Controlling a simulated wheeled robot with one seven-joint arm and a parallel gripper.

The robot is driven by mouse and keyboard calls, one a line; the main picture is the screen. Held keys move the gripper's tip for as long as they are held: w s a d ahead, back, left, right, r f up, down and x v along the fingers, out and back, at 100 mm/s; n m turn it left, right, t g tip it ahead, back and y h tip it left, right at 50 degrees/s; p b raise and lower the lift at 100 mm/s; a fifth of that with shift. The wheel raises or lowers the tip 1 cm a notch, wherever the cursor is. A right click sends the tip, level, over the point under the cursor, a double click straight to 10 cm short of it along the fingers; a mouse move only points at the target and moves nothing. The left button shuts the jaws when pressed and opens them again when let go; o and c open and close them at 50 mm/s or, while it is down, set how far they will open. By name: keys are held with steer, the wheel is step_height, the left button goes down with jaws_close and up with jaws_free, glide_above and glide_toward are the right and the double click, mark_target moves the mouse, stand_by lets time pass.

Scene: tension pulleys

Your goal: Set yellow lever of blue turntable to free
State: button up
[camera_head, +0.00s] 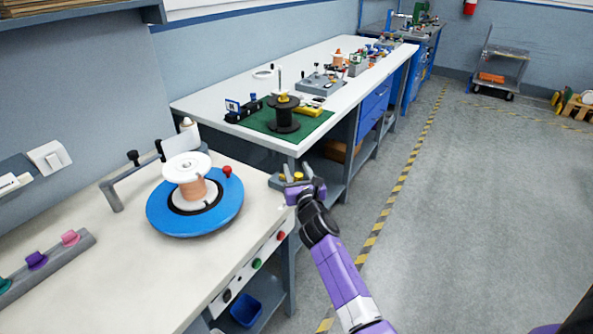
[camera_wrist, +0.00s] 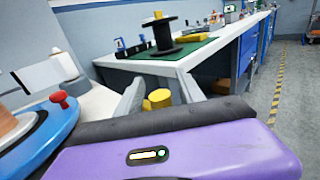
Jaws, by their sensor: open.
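The blue turntable (camera_head: 182,222) lies on the near white bench, with a white-flanged spool of copper-coloured wire (camera_head: 190,178) on it. Its blue rim also shows at the left of the wrist view (camera_wrist: 48,138). A yellow knob-like part (camera_wrist: 158,98), which looks like the yellow lever, stands at the bench's right end, and shows small in the head view (camera_head: 298,176). My purple gripper (camera_head: 295,171) is open there. In the wrist view its two grey fingers (camera_wrist: 160,95) stand on either side of the yellow part; I cannot tell whether they touch it. The lever's base is mostly hidden.
A red knob (camera_head: 227,171) stands at the turntable's right edge, close to my gripper's left. A second bench with a black spool (camera_head: 283,118) on a green mat lies beyond.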

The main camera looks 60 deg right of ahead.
steer(key=shift+w+d, duration=0.1)
steer(key=shift+w, duration=0.05)
steer(key=shift+c, duration=0.3)
jaws_close()
stand_by(1.1)
